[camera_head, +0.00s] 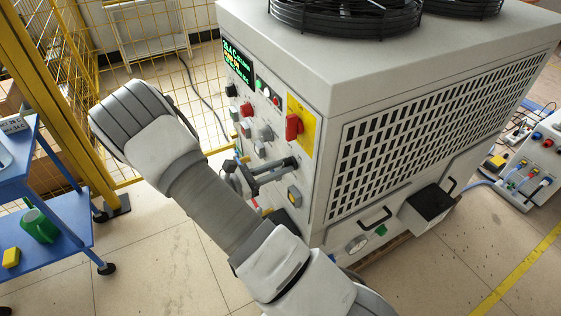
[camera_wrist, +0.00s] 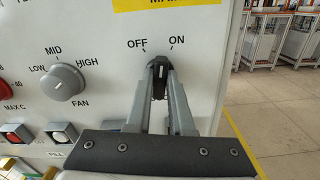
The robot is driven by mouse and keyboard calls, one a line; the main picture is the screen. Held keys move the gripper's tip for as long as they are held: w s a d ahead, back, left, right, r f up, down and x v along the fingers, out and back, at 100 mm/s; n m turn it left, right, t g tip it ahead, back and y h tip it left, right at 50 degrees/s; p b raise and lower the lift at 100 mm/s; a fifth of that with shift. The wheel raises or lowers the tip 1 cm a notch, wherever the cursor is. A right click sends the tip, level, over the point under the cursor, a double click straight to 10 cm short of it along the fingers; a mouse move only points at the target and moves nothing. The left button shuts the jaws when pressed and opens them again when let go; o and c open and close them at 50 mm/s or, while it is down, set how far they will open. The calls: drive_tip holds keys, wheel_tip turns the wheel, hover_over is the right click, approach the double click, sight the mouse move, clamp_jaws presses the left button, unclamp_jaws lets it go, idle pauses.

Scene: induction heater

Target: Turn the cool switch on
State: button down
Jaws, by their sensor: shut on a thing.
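The cool switch (camera_wrist: 158,66) is a small dark rotary knob on the pale panel, below the OFF and ON labels, in the wrist view. My gripper (camera_wrist: 160,82) is shut on this knob, with one grey finger on each side. The OFF label (camera_wrist: 137,43) is up and left of the knob and the ON label (camera_wrist: 177,40) is up and right. The fingers cover much of the knob, and I cannot tell for sure which mark it points to. In the head view my gripper (camera_head: 262,176) is at the machine's front panel, and the knob cannot be made out.
The grey FAN knob (camera_wrist: 63,82) is left of the fingers, above push buttons (camera_wrist: 62,132). In the head view a red switch on a yellow plate (camera_head: 300,108) and a green-lit display (camera_head: 237,62) are above my gripper. A blue cart (camera_head: 60,210) stands at left.

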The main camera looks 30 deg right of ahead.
drive_tip(key=c, duration=0.8)
unclamp_jaws()
drive_tip(key=a, duration=1.7)
drive_tip(key=shift+s+a, duration=0.25)
drive_tip(key=shift+s, duration=0.05)
